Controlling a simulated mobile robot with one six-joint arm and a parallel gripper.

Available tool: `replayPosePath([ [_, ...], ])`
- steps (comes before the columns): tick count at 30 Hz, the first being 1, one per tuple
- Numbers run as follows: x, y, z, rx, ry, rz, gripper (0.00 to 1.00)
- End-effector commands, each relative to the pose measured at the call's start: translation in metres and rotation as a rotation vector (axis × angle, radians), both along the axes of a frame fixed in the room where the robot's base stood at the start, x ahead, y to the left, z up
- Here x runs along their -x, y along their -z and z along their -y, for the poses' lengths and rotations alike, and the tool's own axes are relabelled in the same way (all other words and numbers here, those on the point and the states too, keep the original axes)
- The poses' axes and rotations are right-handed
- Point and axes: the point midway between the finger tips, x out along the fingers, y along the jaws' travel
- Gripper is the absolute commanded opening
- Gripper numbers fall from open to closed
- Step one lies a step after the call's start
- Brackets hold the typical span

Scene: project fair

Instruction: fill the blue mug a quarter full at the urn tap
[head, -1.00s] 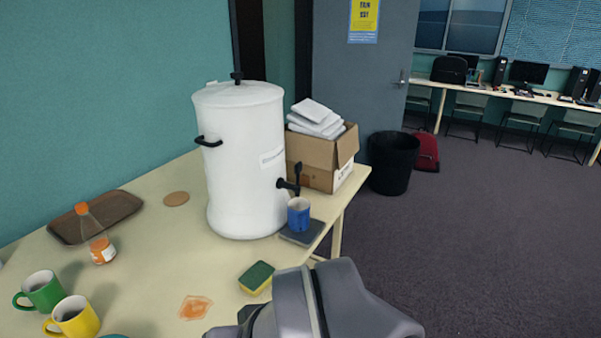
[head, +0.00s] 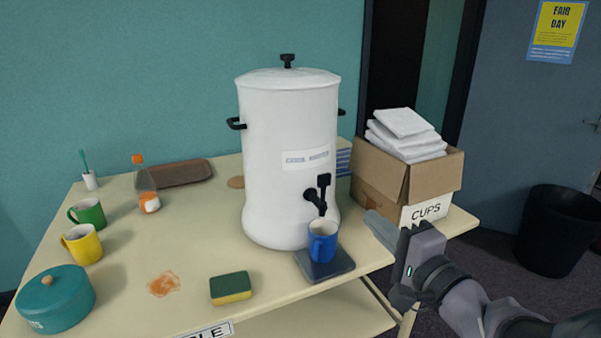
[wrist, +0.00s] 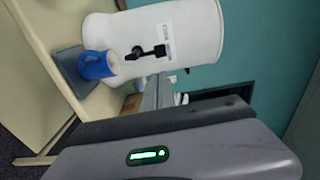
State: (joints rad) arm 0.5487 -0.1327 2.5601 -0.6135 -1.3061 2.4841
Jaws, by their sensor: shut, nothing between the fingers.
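The blue mug (head: 322,243) stands upright on a dark square drip tray (head: 340,266), under the black tap (head: 319,197) of the white urn (head: 290,150). I cannot see how much is in the mug. In the wrist view the mug (wrist: 97,65) and the tap (wrist: 147,52) show at the upper left, with the picture turned sideways. My gripper (head: 378,222) is shut and empty, to the right of the mug and tap and apart from both.
A box labelled CUPS (head: 425,190) with white packs stands right of the urn. A sponge (head: 231,288), teal pot (head: 56,298), yellow mug (head: 81,244), green mug (head: 88,213), bottle (head: 147,190) and brown tray (head: 180,172) are left. An orange stain (head: 163,284) marks the table.

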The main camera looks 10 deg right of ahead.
Motion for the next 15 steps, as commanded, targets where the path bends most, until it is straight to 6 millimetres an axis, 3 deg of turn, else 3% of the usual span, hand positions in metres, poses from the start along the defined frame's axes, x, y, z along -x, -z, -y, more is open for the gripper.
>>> replayPosePath([
  [11, 0.001, 0.0, -0.005, -0.03, -0.028, 0.001, 0.0],
  [15, -0.013, -0.001, -0.01, -0.031, -0.031, 0.002, 0.0],
])
